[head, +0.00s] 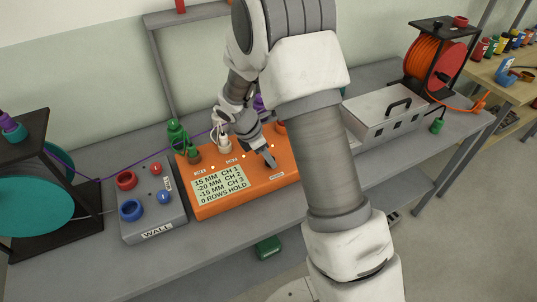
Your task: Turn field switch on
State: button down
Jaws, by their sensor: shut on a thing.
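The orange box (262,190) stands on the grey bench and has a display (221,185) reading "15 MM CH 1", "-20 MM CH 2", "-15 MM CH 3" and "0 ROWS HOLD". My gripper (269,160) points down at the right part of its top face. It is shut on a small part there, just above a small white label (277,175) too small to read. I take this part to be the field switch; the fingers hide it, so its position cannot be told.
A grey box marked "WALL" (157,232), with red and blue sockets, stands left of the orange box. Green and white plugs stand along the orange box's back edge. A teal reel (35,205) is at far left. A pale case (385,115) and an orange cable reel (438,65) are at right.

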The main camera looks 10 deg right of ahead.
jog(key=m+g, duration=0.1)
jog(key=m, duration=0.1)
jog(key=m+p, duration=0.1)
jog(key=m, duration=0.1)
jog(key=shift+w+m+g, duration=0.15)
jog(key=shift+m+g, duration=0.15)
jog(key=shift+g, duration=0.1)
jog(key=shift+w+m+g+y, duration=0.1)
jog(key=shift+m+g+y, duration=0.4)
jog(key=shift+m, duration=1.4)
jog(key=c, duration=0.5)
grip_release()
jog(key=p+v, duration=0.1)
jog(key=v, duration=1.6)
jog(key=shift+w+a, duration=0.2)
jog(key=shift+w, duration=0.1)
